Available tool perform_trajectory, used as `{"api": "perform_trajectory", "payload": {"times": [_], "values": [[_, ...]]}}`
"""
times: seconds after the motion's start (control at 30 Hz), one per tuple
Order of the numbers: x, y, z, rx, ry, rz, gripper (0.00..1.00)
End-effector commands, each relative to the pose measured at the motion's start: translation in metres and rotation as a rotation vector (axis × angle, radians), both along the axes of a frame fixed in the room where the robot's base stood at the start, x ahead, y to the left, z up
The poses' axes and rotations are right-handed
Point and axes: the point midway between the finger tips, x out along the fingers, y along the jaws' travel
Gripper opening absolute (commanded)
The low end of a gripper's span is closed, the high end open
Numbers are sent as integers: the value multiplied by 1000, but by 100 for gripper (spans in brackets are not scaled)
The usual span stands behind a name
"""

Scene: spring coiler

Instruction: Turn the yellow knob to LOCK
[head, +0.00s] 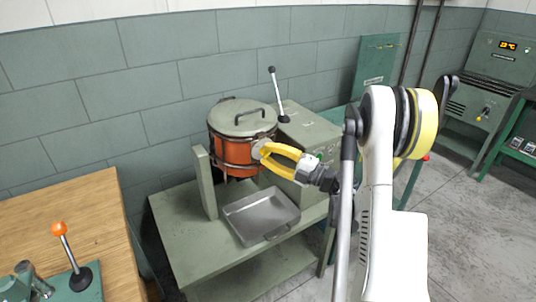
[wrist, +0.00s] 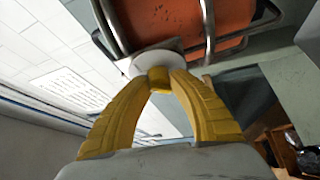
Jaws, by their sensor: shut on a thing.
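My gripper (head: 266,151) has its yellow fingers at the right side of the orange drum (head: 228,152). In the wrist view, the fingertips meet around a small yellow knob (wrist: 158,78), with a pale round disc (wrist: 152,58) behind it. My gripper is shut on the knob. The orange drum with its metal bands shows just beyond the disc in the wrist view (wrist: 150,20). In the head view the fingers hide the knob. I cannot read any LOCK mark or tell which way the knob points.
The drum has a grey-green lid (head: 242,117) with a handle. A black-knobbed lever (head: 276,90) stands behind it. A grey metal tray (head: 236,221) sits on the green bench (head: 180,225) below. A wooden table (head: 70,215) with an orange-tipped lever (head: 66,248) is at left.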

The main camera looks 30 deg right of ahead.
Motion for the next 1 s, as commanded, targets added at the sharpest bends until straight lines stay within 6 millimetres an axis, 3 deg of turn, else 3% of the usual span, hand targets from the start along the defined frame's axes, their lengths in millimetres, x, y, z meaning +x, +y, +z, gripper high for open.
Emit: {"api": "perform_trajectory", "payload": {"times": [0.63, 0.67, 0.7, 0.73, 1.0], "values": [[0, 0, 0, 48, 2, 6, 0], [0, 0, 0, 48, 2, 6, 31], [0, 0, 0, 48, 2, 6, 43], [0, 0, 0, 48, 2, 6, 48], [0, 0, 0, 48, 1, 6, 48]]}}
